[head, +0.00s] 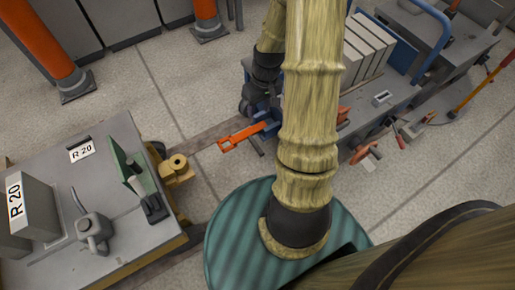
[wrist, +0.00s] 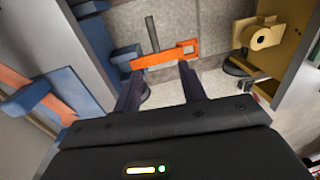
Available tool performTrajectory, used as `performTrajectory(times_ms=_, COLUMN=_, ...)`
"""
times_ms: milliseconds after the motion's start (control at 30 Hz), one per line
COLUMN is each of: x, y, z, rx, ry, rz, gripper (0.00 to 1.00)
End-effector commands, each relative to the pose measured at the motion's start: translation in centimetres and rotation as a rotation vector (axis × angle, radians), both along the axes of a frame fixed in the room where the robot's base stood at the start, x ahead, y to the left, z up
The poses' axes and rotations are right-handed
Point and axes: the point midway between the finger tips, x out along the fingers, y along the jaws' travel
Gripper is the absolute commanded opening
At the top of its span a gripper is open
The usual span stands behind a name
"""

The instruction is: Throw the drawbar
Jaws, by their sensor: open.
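The orange drawbar (head: 242,136) sticks out from the blue cart's end toward the left in the head view. It has a square eye at its free end. In the wrist view the drawbar (wrist: 155,62) lies across the space between the two vehicles, its eye at the right. My gripper (wrist: 160,74) is open, its dark fingers reaching toward the drawbar, one near the blue mount and one near the eye. Nothing is held between them. I cannot tell whether they touch the bar. A yellow coupling (wrist: 262,38) on the grey vehicle stands right of the eye, apart from it.
The grey R 20 vehicle (head: 110,235) stands at left with its coupling (head: 177,168) facing the drawbar. The blue cart (head: 385,98) carries grey panels (head: 365,48). Orange posts (head: 45,45) stand at upper left. Concrete floor (head: 140,95) lies open between them.

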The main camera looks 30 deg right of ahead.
Motion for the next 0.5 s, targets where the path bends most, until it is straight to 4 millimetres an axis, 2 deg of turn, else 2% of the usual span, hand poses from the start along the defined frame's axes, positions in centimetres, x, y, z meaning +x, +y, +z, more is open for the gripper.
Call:
performTrajectory(times_ms=33, x=0.0, y=-1.1, z=-2.5, rx=0.025, ry=0.009, rz=-0.009, gripper=0.41)
performTrajectory(times_ms=133, x=0.2, y=-2.4, z=-4.5, rx=0.057, ry=0.012, rz=-0.006, gripper=0.41)
performTrajectory(times_ms=233, x=0.2, y=-2.9, z=-5.2, rx=0.070, ry=0.011, rz=-0.005, gripper=0.41)
performTrajectory(times_ms=500, x=0.2, y=-2.9, z=-5.1, rx=0.070, ry=0.011, rz=-0.002, gripper=0.41)
